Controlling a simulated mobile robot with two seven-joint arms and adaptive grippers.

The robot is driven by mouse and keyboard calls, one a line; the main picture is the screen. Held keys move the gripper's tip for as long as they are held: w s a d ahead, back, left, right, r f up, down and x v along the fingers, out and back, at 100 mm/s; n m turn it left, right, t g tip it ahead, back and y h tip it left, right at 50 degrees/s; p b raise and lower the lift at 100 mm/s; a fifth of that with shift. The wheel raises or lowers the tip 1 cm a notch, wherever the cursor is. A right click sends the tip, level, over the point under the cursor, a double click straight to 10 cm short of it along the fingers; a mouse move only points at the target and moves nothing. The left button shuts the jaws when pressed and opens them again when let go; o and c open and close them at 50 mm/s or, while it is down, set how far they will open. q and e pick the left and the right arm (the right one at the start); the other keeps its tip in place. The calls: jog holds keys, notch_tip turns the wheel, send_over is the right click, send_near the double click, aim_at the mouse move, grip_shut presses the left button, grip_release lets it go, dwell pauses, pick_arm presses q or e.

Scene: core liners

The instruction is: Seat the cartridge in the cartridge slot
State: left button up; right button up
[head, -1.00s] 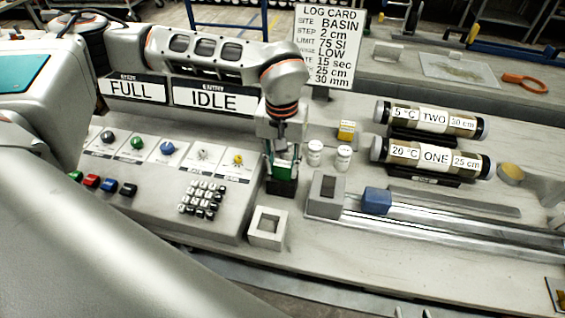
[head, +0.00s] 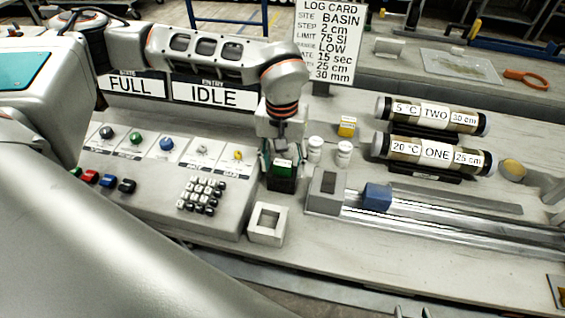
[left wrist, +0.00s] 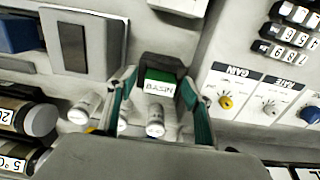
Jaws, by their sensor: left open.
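A green cartridge (head: 284,168) with a white label sits upright in a dark block (head: 281,185) beside the console's right end. In the left wrist view the cartridge (left wrist: 161,77) shows its label BASIN, with the dark block (left wrist: 162,62) around it. How deep it sits is hard to tell. My left gripper (head: 280,156) is just above and behind the cartridge. In the left wrist view its teal-padded fingers stand apart on either side of the cartridge, open, with a gap visible.
A white square frame (head: 282,226) stands in front of the dark block. A grey block (head: 313,202) and blue block (head: 377,197) are by the rail. The console (head: 160,213) is on the left.

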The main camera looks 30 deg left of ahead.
aim_at(282, 164)
pick_arm(q)
notch_tip(282, 164, up, 12)
dwell(0.5)
jog(key=shift+s, duration=0.1)
dwell(0.4)
